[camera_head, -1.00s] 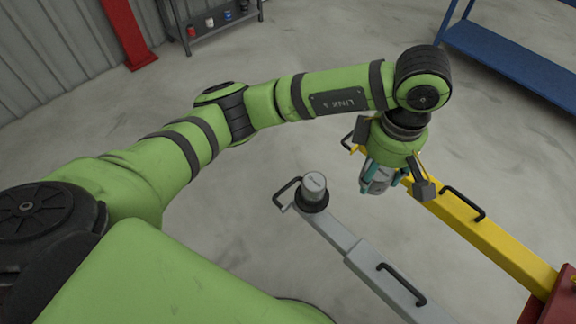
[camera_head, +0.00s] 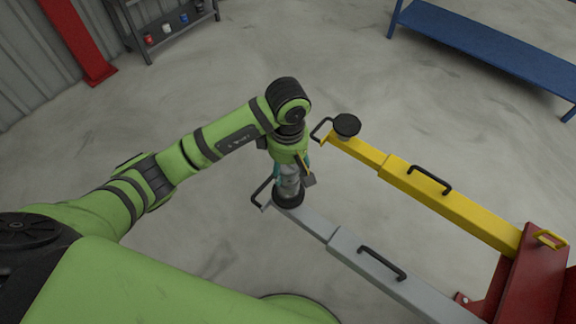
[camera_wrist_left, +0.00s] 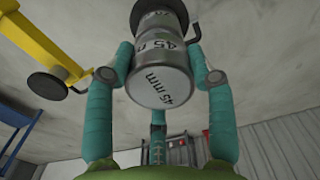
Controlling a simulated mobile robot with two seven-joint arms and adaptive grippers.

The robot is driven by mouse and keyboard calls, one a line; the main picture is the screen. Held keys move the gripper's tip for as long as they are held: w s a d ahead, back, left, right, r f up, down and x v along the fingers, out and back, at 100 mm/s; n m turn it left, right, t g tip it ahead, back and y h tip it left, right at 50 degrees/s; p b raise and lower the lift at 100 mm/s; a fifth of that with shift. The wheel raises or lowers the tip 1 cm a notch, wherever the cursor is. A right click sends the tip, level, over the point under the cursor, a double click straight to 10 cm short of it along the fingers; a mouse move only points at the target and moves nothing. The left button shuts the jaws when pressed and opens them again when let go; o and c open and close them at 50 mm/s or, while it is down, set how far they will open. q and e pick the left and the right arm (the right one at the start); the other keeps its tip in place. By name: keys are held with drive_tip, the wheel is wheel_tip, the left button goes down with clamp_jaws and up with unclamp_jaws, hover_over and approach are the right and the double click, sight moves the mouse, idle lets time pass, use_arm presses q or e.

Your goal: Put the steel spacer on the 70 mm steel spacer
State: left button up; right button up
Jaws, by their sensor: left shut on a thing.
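My left gripper (camera_head: 291,174) is shut on the steel spacer (camera_wrist_left: 162,82), a metal cylinder marked 45 mm. It shows between the teal fingers in the left wrist view. The gripper points down over the end of the grey lift arm (camera_head: 305,222). There the 70 mm steel spacer (camera_head: 289,187) stands on a black pad (camera_head: 288,200), mostly hidden by the gripper and the held spacer. The held spacer looks in line above it. I cannot tell whether the two touch. My right gripper is not in view.
A yellow lift arm (camera_head: 450,205) with an empty black round pad (camera_head: 347,124) lies to the right. Both arms carry black handles. A red lift base (camera_head: 530,275) is at the lower right. A blue bench (camera_head: 490,45) and a grey shelf (camera_head: 172,30) stand farther back on open floor.

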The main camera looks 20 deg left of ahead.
use_arm(q)
drive_tip(key=shift+f, duration=0.6)
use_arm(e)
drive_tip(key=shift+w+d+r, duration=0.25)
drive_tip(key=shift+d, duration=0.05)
use_arm(q)
drive_tip(key=shift+f, duration=0.1)
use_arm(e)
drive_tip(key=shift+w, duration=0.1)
use_arm(q)
drive_tip(key=shift+f, duration=0.15)
drive_tip(key=o, duration=1.4)
drive_tip(key=shift+o, duration=0.2)
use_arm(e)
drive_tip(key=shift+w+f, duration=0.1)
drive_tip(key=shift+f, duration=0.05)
